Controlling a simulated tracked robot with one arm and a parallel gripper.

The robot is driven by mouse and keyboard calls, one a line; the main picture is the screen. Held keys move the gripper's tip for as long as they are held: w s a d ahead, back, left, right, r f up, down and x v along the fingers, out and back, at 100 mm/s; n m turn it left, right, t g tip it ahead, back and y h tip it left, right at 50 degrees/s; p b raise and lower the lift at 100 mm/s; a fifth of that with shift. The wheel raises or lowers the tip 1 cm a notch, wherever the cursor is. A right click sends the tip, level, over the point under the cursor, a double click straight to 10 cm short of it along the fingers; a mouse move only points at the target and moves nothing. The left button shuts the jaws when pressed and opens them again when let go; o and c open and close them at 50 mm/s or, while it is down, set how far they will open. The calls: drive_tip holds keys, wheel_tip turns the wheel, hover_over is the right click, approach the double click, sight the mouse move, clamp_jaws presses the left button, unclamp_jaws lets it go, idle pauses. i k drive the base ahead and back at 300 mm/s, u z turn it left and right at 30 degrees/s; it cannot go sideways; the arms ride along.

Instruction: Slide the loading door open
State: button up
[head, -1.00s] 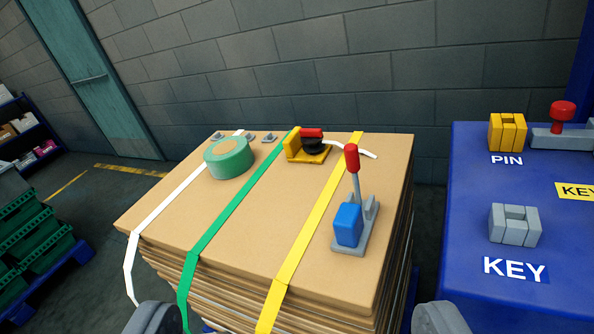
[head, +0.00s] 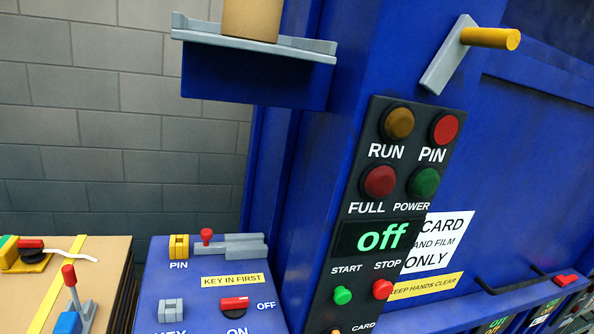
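The big blue machine fills the right half of the head view. Its wide recessed blue front panel (head: 545,190) looks like the loading door and shows no open gap in the visible part. A white sign reading CARD AND FILM ONLY (head: 440,240) and a yellow KEEP HANDS CLEAR label (head: 425,286) are on the front. A dark bar (head: 512,284), perhaps a handle, runs along the lower right. A lever with a yellow grip (head: 490,38) sticks out at upper right. My gripper is out of view.
A black control panel (head: 357,290) has several lamps and buttons; its display (head: 382,236) reads "off". A blue side table (head: 205,285) bears key and pin parts and a red switch (head: 234,304). A cardboard stack (head: 105,262) stands at lower left. A shelf (head: 250,42) juts out above.

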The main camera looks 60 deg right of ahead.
sight(514, 202)
drive_tip(key=z, duration=2.5)
drive_tip(key=i, duration=1.05)
drive_tip(key=u, duration=0.1)
